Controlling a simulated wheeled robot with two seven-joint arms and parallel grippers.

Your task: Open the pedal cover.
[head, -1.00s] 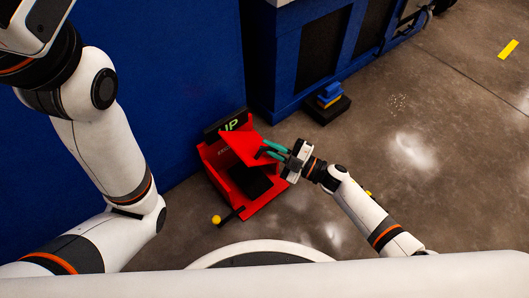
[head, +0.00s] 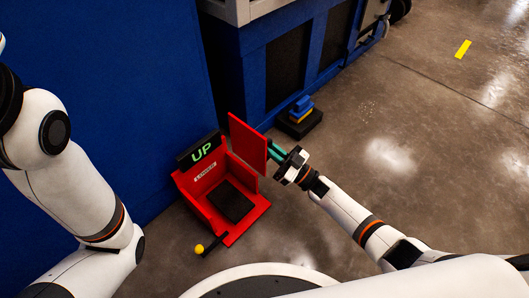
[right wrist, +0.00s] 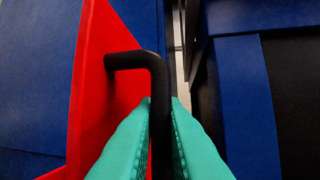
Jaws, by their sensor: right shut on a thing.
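The red pedal cover (head: 249,143) stands roughly upright at the right side of the red pedal box (head: 208,188), swung away from its opening. The black pedal (head: 232,201) inside shows uncovered. My right gripper (head: 275,152) is at the cover's right side, its teal fingers shut on the black handle. In the right wrist view the handle (right wrist: 158,100) runs down between the two fingers (right wrist: 160,125), and the red cover (right wrist: 105,90) is to its left. The left arm shows at the left of the head view, but its gripper is out of frame.
A blue and yellow pedal on a black base (head: 301,118) stands near the blue cabinet. The floor to the right is clear.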

